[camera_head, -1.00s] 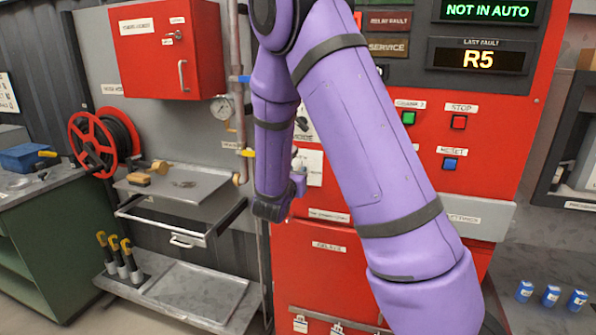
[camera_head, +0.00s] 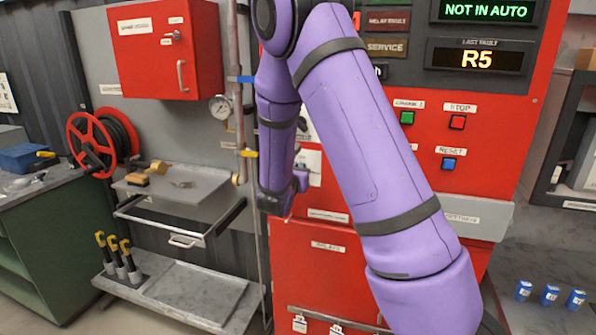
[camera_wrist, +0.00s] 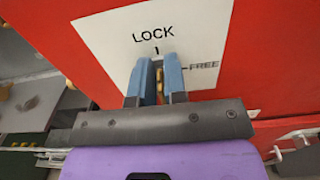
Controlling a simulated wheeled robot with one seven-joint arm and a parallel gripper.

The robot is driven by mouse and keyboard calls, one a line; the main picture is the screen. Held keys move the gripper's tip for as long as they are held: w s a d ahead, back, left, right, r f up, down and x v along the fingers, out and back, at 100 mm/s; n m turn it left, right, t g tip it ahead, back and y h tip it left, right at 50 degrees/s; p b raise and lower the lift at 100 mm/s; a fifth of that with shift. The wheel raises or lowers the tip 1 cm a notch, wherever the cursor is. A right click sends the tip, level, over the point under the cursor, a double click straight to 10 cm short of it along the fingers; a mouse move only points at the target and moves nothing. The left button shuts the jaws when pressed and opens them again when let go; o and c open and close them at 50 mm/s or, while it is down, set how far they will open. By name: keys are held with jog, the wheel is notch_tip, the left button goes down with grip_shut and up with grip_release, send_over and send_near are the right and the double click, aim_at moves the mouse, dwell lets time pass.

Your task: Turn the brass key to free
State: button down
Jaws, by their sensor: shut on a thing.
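In the wrist view, my gripper (camera_wrist: 158,82) has its two blue fingers closed on either side of the brass key (camera_wrist: 159,82). Only a narrow strip of the key shows between the fingers. Behind it is a white plate (camera_wrist: 205,30) on a red panel, with LOCK and a short mark above the key and FREE with a dash to its right. The visible strip runs roughly up toward the LOCK mark; the exact key angle is hard to tell. In the head view, my gripper (camera_head: 301,181) is at the panel, and the key is hidden.
The red pump cabinet (camera_head: 330,265) carries a green button (camera_head: 407,117), a red stop button (camera_head: 457,122) and a blue reset button (camera_head: 448,163). A vertical pipe (camera_head: 262,255) and a grey shelf (camera_head: 185,184) stand left of my wrist.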

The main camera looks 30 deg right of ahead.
jog(key=shift+m, duration=0.3)
jog(key=m, duration=0.5)
jog(key=f+m, duration=0.1)
jog(key=m, duration=0.5)
jog(key=s+m, duration=0.1)
jog(key=m, duration=0.5)
jog(key=shift+s+d+f, duration=0.1)
jog(key=shift+d+f, duration=0.15)
jog(key=shift+d, duration=0.15)
jog(key=c, duration=1.3)
grip_release()
